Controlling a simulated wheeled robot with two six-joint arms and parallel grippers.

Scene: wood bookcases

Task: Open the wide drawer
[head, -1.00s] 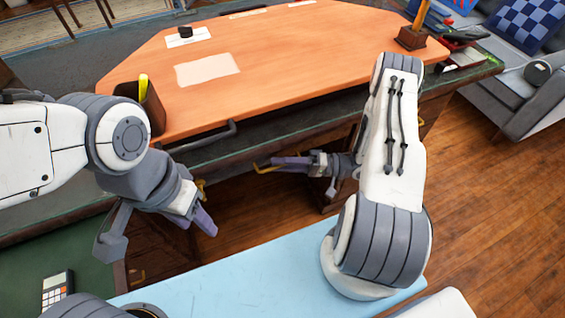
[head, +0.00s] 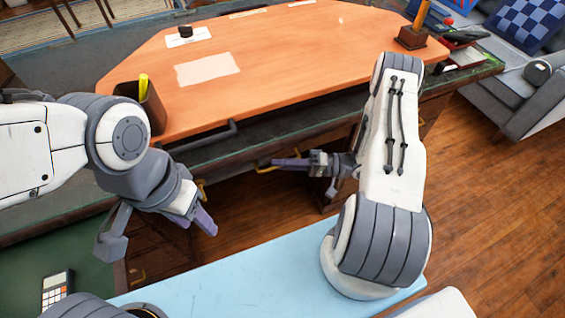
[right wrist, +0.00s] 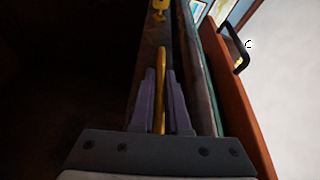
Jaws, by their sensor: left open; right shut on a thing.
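The wide drawer (head: 235,161) is under the front edge of the orange-topped desk; its dark front is partly hidden by my arms. My right gripper (head: 275,162) is shut on a brass handle (head: 262,170) at the drawer front. In the right wrist view, the handle (right wrist: 160,85) runs between the two purple fingers (right wrist: 161,105). My left gripper (head: 206,222) is open and empty, pointing down in front of the desk's left side. Another brass handle (head: 202,187) shows just behind it. No clear gap shows at the drawer.
A light blue surface (head: 250,270) lies in front. A grey sofa (head: 520,100) stands right, beyond open wood floor (head: 480,200).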

